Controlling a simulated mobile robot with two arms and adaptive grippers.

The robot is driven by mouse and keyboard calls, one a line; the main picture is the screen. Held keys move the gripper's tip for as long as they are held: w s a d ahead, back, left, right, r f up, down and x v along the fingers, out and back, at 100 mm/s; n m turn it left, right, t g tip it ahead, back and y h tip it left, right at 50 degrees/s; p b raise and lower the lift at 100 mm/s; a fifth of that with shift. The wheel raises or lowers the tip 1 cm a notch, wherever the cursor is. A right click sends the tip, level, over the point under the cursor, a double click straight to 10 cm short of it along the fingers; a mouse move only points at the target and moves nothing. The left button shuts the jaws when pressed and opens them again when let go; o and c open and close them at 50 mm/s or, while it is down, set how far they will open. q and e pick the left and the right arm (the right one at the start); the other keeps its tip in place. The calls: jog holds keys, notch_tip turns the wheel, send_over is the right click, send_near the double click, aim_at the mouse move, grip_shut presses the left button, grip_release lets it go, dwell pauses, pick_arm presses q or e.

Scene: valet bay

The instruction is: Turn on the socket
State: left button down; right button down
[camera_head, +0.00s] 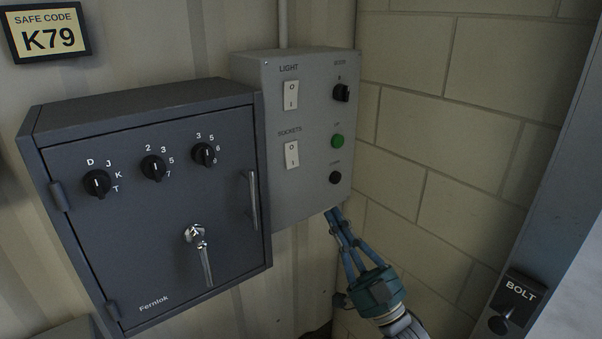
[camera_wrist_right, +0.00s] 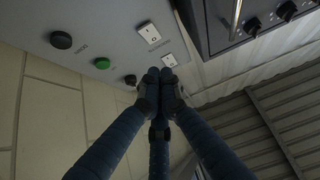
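The SOCKETS rocker switch (camera_head: 292,154) is white, marked O above I, on the grey wall panel (camera_head: 311,180). Which half is pressed in is too small to tell. It also shows near the top middle of the wrist view (camera_wrist_right: 149,31). My right gripper (camera_head: 334,212) is in front of the panel's lower right edge in the head view, below and right of the rocker. Its blue fingers meet at the tips in the wrist view (camera_wrist_right: 160,74), with nothing seen between them. I see no contact with the rocker. My left gripper is out of view.
The LIGHT rocker (camera_head: 291,95) is above. A black knob (camera_head: 341,92), green button (camera_head: 337,141) and black button (camera_head: 335,177) line the panel's right. A dark safe (camera_head: 160,240) with dials and handle stands left; a brick wall (camera_head: 430,130) and BOLT box (camera_head: 515,302) are right.

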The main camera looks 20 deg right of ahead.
jog(key=p, duration=0.4)
send_near(290, 156)
notch_tip(290, 156, up, 4)
jog(key=w, duration=0.1)
jog(key=w+a+p, duration=0.1)
jog(key=w+f, duration=0.1)
jog(key=shift+w+a, duration=0.15)
jog(key=shift+w, duration=0.25)
